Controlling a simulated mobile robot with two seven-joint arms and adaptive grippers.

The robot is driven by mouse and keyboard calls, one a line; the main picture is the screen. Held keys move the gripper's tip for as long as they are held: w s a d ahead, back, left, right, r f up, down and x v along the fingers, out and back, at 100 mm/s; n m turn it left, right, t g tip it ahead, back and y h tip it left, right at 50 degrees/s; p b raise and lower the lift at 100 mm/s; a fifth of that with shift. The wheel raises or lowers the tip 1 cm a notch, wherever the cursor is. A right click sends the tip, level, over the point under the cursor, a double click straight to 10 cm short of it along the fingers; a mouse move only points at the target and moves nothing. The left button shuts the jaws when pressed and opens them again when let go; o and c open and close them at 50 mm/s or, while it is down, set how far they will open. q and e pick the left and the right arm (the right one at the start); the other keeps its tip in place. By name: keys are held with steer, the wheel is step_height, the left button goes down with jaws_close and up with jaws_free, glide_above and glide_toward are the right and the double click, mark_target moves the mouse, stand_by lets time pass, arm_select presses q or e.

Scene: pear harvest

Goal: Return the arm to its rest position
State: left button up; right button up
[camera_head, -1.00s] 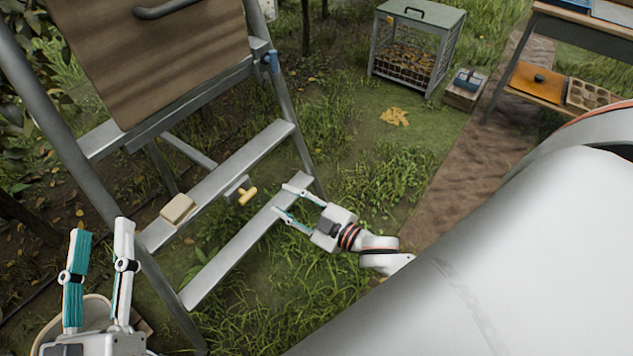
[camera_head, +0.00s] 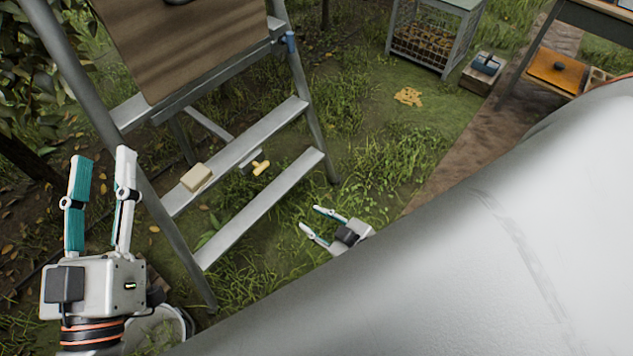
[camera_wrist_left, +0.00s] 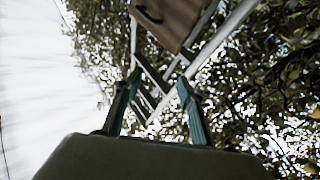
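My left gripper (camera_head: 101,205) stands upright at the left of the head view, in front of the ladder's left leg. Its fingers are apart and nothing is between them. In the left wrist view its two teal fingers (camera_wrist_left: 160,95) are also apart, with the ladder beyond them. My right gripper (camera_head: 315,219) is low in the middle of the head view, to the right of the ladder's lowest step. Its fingers are apart and empty. Most of the right arm is hidden behind a large white part of my own body.
A white bucket (camera_head: 183,318) is below my left gripper. A wire cage (camera_head: 419,38) and a table (camera_head: 598,20) stand behind.

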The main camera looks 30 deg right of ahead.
stand_by(0.4)
arm_select(q)
steer(key=s+a+f+m+g+y, duration=0.1)
steer(key=a+f+g+y, duration=0.15)
steer(key=f, duration=1.35)
steer(key=s+a+f+g+y, duration=0.1)
steer(key=a+f+g+y, duration=0.2)
steer(key=f, duration=1.3)
steer(key=s+a+f+g, duration=0.1)
steer(key=s+a+f, duration=0.1)
steer(key=f, duration=0.4)
steer(key=s+a+f+g, duration=0.2)
steer(key=s+a+f, duration=0.1)
steer(key=f, duration=0.3)
steer(key=shift+s+a+m, duration=0.25)
steer(key=shift+s+m, duration=0.05)
steer(key=shift+m, duration=0.1)
arm_select(e)
steer(key=s+a+f+m+g, duration=0.1)
steer(key=s+f, duration=0.2)
steer(key=s, duration=0.2)
steer(key=shift+s+f+g, duration=0.3)
steer(key=shift+s, duration=0.1)
arm_select(q)
steer(key=shift+g, duration=0.25)
